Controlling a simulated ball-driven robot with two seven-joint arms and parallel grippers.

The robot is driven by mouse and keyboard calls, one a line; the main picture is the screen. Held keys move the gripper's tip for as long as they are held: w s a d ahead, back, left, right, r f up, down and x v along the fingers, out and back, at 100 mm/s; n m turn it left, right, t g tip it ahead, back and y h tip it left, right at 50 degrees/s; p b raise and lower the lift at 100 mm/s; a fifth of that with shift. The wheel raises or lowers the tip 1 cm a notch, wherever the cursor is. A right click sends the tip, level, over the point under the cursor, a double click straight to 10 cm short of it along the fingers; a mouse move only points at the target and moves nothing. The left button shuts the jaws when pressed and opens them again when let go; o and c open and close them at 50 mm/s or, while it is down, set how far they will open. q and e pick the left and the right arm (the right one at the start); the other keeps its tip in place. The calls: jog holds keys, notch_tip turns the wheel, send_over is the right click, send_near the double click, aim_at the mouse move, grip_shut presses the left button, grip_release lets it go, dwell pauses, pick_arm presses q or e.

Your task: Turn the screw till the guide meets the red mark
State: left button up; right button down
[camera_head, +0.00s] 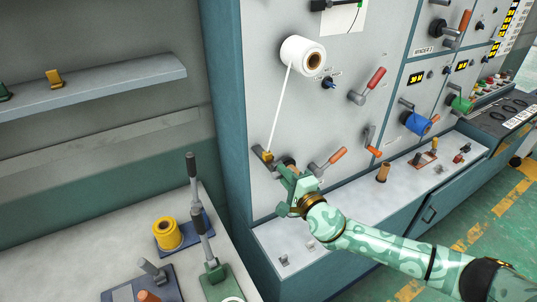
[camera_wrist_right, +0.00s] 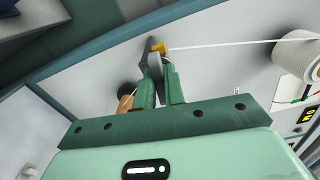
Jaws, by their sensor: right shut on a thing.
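The yellow guide (camera_head: 267,156) sits at the lower left of the grey machine panel, on a grey bar, with white tape running up from it to a white roll (camera_head: 303,56). In the right wrist view the guide (camera_wrist_right: 163,47) is just beyond my fingertips. My right gripper (camera_head: 285,178) is at the panel just below and right of the guide. In the right wrist view its fingers (camera_wrist_right: 155,72) are shut on a grey part, apparently the screw (camera_wrist_right: 154,60), mostly hidden by the fingers. I cannot make out the red mark. My left gripper is out of view.
An orange-handled lever (camera_head: 329,162) is close to the right of my right gripper. A ledge (camera_head: 283,237) is below. A bench at lower left holds a yellow spool (camera_head: 167,233) and upright levers.

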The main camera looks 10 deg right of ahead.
jog(key=shift+r+n+p, duration=0.15)
jog(key=shift+n+p, duration=0.55)
jog(key=c, duration=1.4)
grip_release()
jog(key=shift+f, duration=0.2)
jog(key=p+v, duration=0.3)
jog(key=v, duration=0.5)
jog(key=shift+r, duration=0.1)
